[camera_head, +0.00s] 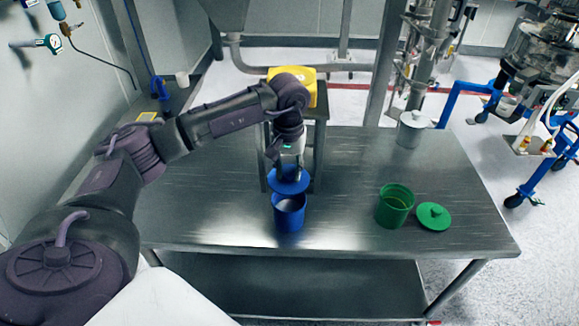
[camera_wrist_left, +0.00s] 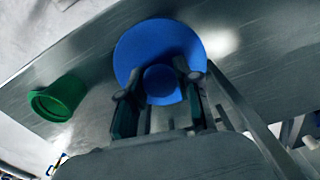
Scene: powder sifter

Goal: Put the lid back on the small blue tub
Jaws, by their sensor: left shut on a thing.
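The small blue tub (camera_head: 289,214) stands upright and open on the steel table, in the middle of the head view. My left gripper (camera_head: 288,174) is shut on the blue lid (camera_head: 287,184) and holds it just above and slightly behind the tub's mouth. In the left wrist view the lid (camera_wrist_left: 160,45) fills the space ahead of my left gripper (camera_wrist_left: 162,82), with its knob between the fingers. The lid hides the tub in that view. In the head view the lid overlaps the tub's back rim, and I cannot tell if they touch. My right gripper is not in view.
An open green tub (camera_head: 394,206) stands to the right on the steel table (camera_head: 340,165), with its green lid (camera_head: 434,216) lying beside it. A white lidded container (camera_head: 412,130) stands at the back right. A metal stand with a yellow object (camera_head: 313,84) is behind my gripper.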

